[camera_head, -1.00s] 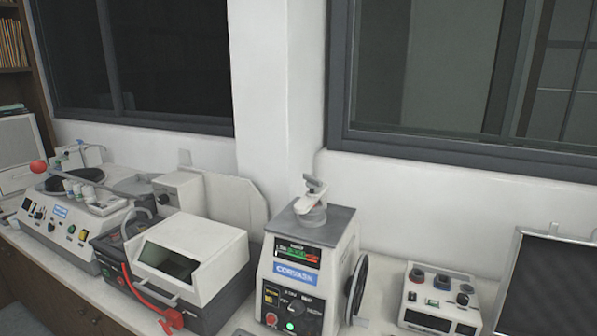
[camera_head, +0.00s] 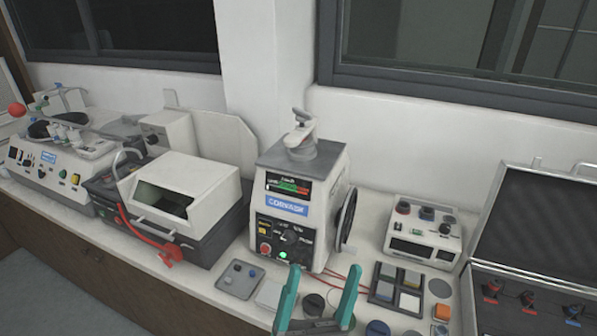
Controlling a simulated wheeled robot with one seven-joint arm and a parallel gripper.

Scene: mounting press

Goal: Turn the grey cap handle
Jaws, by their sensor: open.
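The mounting press (camera_head: 298,214) stands on the bench near the middle of the head view, a white box with a lit display, a blue label and a black handwheel (camera_head: 346,218) on its right side. The grey cap handle (camera_head: 301,130) sits on top of the press, above a grey round cap (camera_head: 302,150). My gripper (camera_head: 318,274) shows at the bottom of the view with two teal fingers spread apart. It is open and empty, lower in the picture than the cap handle and apart from it.
Left of the press stands a white-hooded machine (camera_head: 185,190) with a red handle. On the right are a small white control box (camera_head: 424,232), a tray of square samples (camera_head: 397,286) and an open black case (camera_head: 540,235). Space above the press is clear.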

